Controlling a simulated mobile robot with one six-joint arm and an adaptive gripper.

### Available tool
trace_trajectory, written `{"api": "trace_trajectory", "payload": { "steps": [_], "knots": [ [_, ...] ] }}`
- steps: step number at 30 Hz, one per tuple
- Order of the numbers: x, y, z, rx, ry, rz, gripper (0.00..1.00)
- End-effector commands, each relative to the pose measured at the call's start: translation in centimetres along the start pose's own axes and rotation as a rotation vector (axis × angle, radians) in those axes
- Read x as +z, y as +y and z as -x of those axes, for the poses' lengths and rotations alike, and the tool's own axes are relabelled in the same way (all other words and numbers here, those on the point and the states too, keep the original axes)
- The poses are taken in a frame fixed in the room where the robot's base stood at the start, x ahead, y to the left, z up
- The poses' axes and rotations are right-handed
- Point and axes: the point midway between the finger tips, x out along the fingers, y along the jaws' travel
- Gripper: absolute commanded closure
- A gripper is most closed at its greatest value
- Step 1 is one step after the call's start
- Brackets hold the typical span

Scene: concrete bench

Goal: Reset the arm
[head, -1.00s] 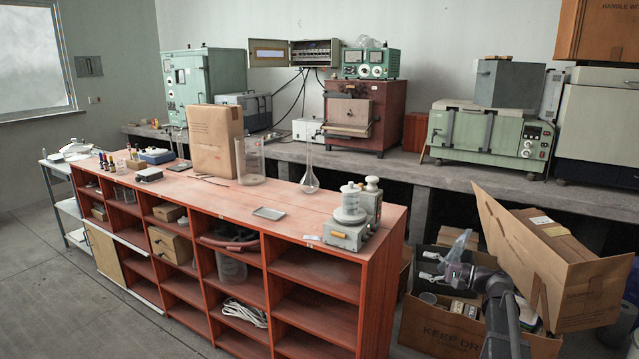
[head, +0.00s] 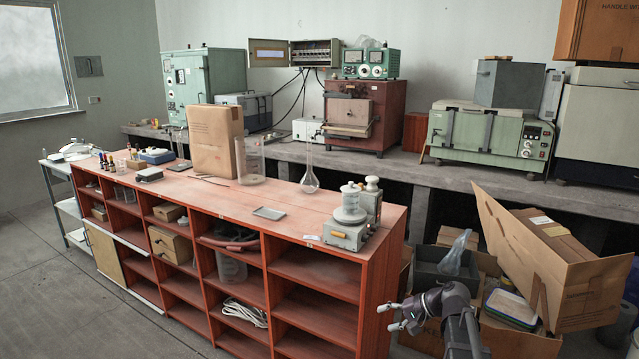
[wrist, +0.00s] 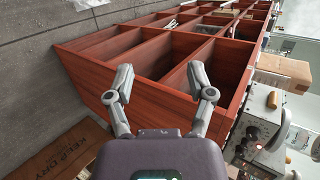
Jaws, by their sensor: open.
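My gripper (head: 390,317) is open and empty, near the right end of the red wooden shelf unit (head: 375,262) in the head view. In the wrist view my gripper (wrist: 160,88) shows two spread grey fingers with nothing between them. The shelf unit's end panel (wrist: 152,98) lies beyond the fingertips. My arm rises in front of the open cardboard box at the lower right and hides part of it.
Floor is clear at the left.

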Motion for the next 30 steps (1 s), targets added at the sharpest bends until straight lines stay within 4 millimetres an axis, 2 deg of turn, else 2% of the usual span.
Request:
{"api": "trace_trajectory", "payload": {
  "steps": [1, 6, 15, 30],
  "knots": [
    [1.6, 0.7, -0.8, 0.059, -0.009, 0.024, 0.31],
    [5.0, 3.2, -2.7, 0.27, -0.031, 0.112, 0.31],
    [10.2, 7.4, -3.4, 0.628, -0.068, 0.272, 0.31],
    [13.7, 10.2, -1.8, 0.941, -0.093, 0.419, 0.31]
  ]
}}
